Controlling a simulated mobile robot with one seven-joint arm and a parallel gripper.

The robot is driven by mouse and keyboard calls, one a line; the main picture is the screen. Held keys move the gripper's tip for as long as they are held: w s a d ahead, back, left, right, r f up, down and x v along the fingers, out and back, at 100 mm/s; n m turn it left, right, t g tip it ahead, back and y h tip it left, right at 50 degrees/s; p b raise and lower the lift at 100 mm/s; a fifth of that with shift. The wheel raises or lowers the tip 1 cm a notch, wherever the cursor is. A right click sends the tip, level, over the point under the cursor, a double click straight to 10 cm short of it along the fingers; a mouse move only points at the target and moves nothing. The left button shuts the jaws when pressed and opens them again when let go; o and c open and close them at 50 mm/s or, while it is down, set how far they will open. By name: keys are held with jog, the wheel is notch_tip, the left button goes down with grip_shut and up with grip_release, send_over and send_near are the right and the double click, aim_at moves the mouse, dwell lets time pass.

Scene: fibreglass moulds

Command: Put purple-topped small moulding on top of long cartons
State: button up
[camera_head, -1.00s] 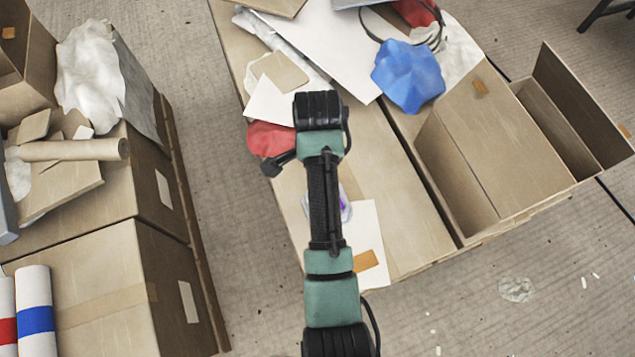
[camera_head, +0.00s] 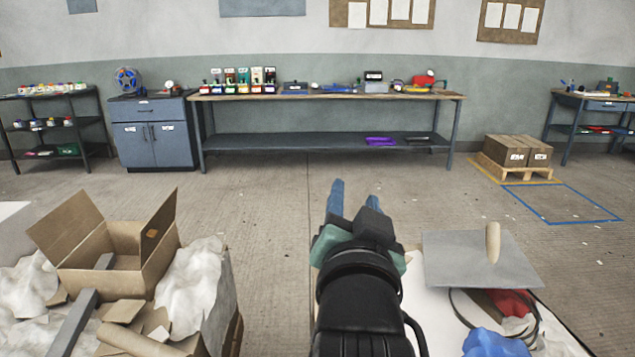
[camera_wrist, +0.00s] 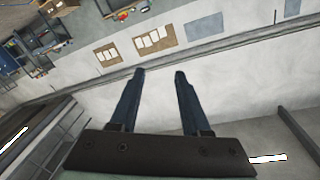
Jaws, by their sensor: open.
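My gripper (camera_head: 353,197) is raised in front of me with its two blue fingers apart. The wrist view shows the fingers (camera_wrist: 159,74) spread with nothing between them, facing the far wall. I cannot make out a purple-topped small moulding in either current view. A flat purple item (camera_head: 380,141) lies on the lower shelf of the far bench; I cannot tell what it is. Two brown cartons (camera_head: 518,150) sit side by side on a pallet at the right, far from my gripper; I cannot tell whether they are the long cartons.
An open carton (camera_head: 115,250) and crumpled white sheeting stand at lower left. A grey board with a handle (camera_head: 475,260), a red item and blue cloth (camera_head: 487,343) lie at lower right. A long workbench (camera_head: 330,97) stands along the far wall. The floor between is clear.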

jog(key=s+a+r+n+t, duration=0.1)
jog(key=s+r+n+t, duration=0.1)
jog(key=s+r, duration=0.3)
jog(key=s+a+r+n+t+y, duration=0.1)
jog(key=s+r+t, duration=0.3)
jog(key=r, duration=0.5)
jog(key=s+a+r+n+t, duration=0.2)
jog(key=s+r+n+t, duration=0.1)
jog(key=s+r, duration=0.3)
jog(key=shift+s+a+r+y, duration=0.3)
jog(key=shift+s+a+r, duration=0.1)
jog(key=shift+r, duration=0.55)
notch_tip(320, 180, up, 13)
jog(key=p, duration=1.3)
jog(key=shift+r, duration=0.15)
